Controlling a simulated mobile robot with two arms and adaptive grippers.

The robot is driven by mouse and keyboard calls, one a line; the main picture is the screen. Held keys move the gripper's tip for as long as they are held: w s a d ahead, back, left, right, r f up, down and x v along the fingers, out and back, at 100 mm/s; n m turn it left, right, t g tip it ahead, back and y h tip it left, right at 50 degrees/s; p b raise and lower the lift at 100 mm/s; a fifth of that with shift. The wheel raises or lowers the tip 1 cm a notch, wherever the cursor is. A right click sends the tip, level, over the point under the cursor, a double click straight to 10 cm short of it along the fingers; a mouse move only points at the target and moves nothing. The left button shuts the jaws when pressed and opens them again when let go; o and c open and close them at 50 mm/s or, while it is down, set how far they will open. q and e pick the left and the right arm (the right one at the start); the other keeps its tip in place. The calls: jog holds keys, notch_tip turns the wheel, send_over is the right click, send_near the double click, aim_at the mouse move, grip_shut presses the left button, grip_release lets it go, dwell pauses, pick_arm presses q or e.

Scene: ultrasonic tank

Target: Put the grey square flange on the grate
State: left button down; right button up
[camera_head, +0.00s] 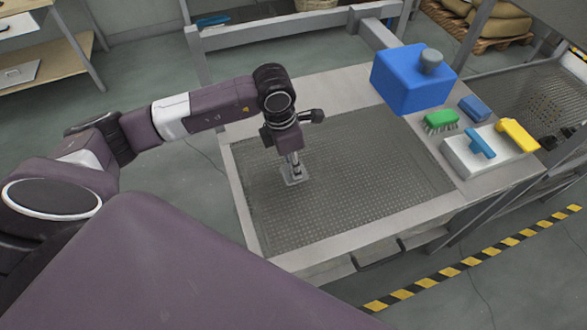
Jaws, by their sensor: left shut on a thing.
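The grey square flange (296,179) is a small flat grey piece at the tip of my left gripper (294,170), in the left part of the head view. My left gripper points down and is shut on the flange. The flange is over the left part of the grate (370,175), a dark perforated mesh set in a pale metal frame. I cannot tell whether the flange touches the mesh or is slightly above it. My right gripper is not in view.
Right of the grate stand a blue container (405,85) with a grey cap, a green brush (440,120), a blue block (474,108) and a white tray (470,160) with blue and yellow tools. A wire basket (535,95) is at far right. Most of the grate is clear.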

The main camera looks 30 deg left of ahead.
pick_arm(q)
notch_tip(320, 180, down, 3)
jog(key=shift+f+p, duration=0.2)
jog(key=shift+p, duration=0.1)
jog(key=shift+f, duration=0.15)
jog(key=c, duration=1.6)
grip_release()
